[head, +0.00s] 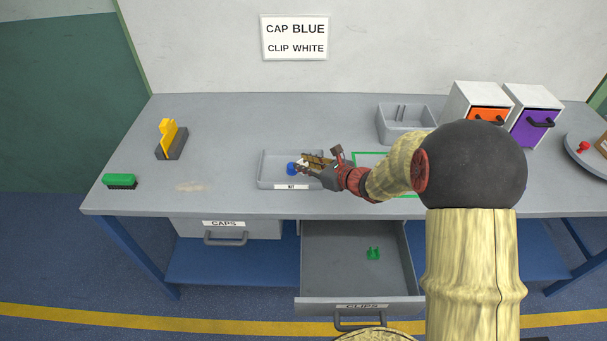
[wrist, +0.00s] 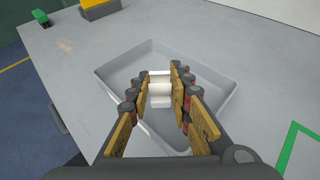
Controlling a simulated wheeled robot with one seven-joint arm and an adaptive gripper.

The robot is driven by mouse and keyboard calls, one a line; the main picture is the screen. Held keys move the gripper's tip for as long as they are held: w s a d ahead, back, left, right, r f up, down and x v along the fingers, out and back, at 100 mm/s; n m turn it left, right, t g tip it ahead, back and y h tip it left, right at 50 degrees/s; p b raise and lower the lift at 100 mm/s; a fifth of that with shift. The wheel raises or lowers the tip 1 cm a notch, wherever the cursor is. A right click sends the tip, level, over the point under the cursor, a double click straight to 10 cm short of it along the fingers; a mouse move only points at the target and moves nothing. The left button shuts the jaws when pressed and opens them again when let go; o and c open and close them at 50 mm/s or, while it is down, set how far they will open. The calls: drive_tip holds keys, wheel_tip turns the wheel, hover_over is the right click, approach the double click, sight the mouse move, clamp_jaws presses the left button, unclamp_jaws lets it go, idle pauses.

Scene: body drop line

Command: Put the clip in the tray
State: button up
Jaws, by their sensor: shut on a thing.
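My gripper (head: 306,166) is over the grey tray (head: 268,170) labelled KIT. In the wrist view its fingers (wrist: 160,90) are shut on a white clip (wrist: 160,95), with the tray (wrist: 118,72) below and around it. In the head view the white clip is mostly hidden by the fingers. I cannot tell whether the clip touches the tray floor.
The CLIPS drawer (head: 330,280) is open with a green clip (head: 373,253) inside; the CAPS drawer (head: 225,228) looks shut. A green brush (head: 120,181) and yellow-and-grey object (head: 170,142) stand left. A divided grey bin (head: 403,128) stands behind right. A sign (head: 295,38) reads "CAP BLUE, CLIP WHITE".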

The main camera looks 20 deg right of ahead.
drive_tip(key=shift+w+a+f, duration=0.1)
drive_tip(key=shift+w+f, duration=0.1)
drive_tip(key=shift+f, duration=0.15)
drive_tip(key=f+b, duration=0.2)
drive_tip(key=f, duration=0.1)
drive_tip(key=shift+w+f, duration=0.2)
drive_tip(key=o, duration=0.3)
drive_tip(key=shift+f, duration=0.15)
drive_tip(key=o, duration=0.5)
drive_tip(key=shift+r, duration=0.2)
